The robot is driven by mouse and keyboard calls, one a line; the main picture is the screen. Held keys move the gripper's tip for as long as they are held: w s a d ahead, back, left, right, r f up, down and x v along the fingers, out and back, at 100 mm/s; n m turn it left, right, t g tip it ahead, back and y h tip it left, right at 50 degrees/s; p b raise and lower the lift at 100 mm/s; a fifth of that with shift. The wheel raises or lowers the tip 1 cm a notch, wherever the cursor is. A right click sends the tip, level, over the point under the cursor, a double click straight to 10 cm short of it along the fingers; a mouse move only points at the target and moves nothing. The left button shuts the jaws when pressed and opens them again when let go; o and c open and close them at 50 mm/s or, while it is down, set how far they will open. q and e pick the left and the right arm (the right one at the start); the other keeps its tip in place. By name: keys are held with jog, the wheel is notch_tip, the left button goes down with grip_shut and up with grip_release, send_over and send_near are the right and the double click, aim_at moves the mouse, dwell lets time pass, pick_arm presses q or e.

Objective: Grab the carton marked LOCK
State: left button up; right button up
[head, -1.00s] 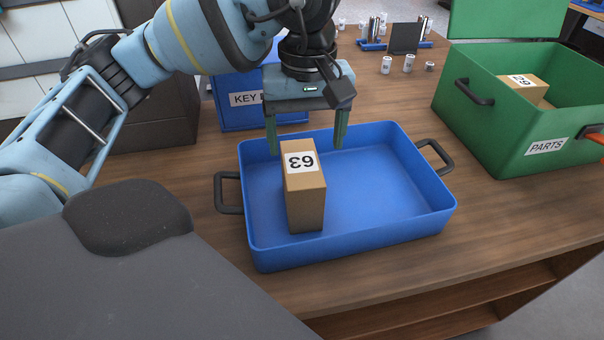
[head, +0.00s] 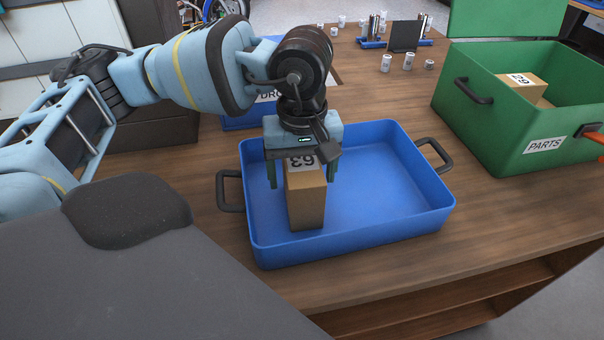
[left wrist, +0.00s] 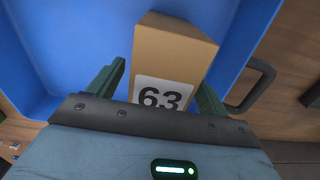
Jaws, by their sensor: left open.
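No carton with a readable LOCK mark shows. A tan carton (head: 306,205) labelled 63 stands upright in the left part of a shallow blue tray (head: 400,222). My left gripper (head: 302,183) is open above it, its fingers reaching down on either side of the carton's upper part. In the left wrist view the carton (left wrist: 172,55) lies between the two green fingers (left wrist: 160,88), with its 63 label partly covered by the gripper body. Whether the fingers touch it I cannot tell. My right gripper is not in view.
A green box (head: 490,125) labelled PARTS, at the right, holds another tan carton (head: 524,90) with a number label. A blue box (head: 235,118) with a partly hidden label stands behind the tray. Small cans (head: 409,62) stand farther back. The tray's right half is empty.

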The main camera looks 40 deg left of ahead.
pick_arm(q)
jog(key=c, duration=1.2)
jog(key=shift+r, duration=0.15)
notch_tip(320, 180, up, 10)
jog(key=shift+f, duration=0.1)
